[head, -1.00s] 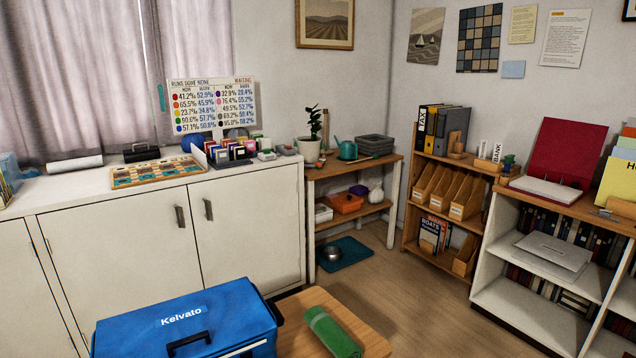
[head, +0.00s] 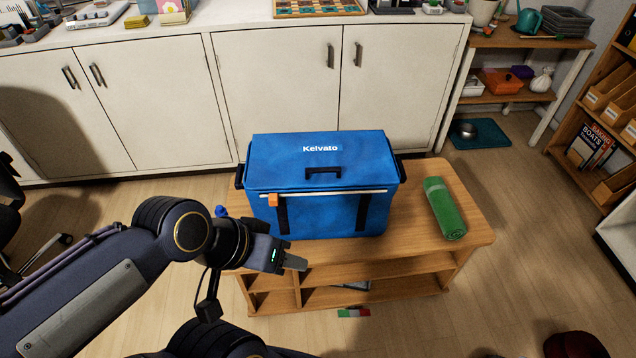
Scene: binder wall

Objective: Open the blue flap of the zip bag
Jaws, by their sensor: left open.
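The blue zip bag (head: 322,215), marked "Kelvato", stands upright on a low wooden bench. Its blue flap (head: 270,165) lies flat and closed over the top, with a dark handle (head: 323,171) at its front edge. A pale zip line (head: 330,192) runs along the front below the flap, and an orange zip pull (head: 273,199) sits at its left end. My left gripper (head: 296,262) is open and empty, in front of the bag's lower left part and apart from the zip pull. My right gripper is out of view.
A rolled green mat (head: 444,208) lies on the wooden bench (head: 470,235) right of the bag. White cabinets (head: 280,85) stand behind.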

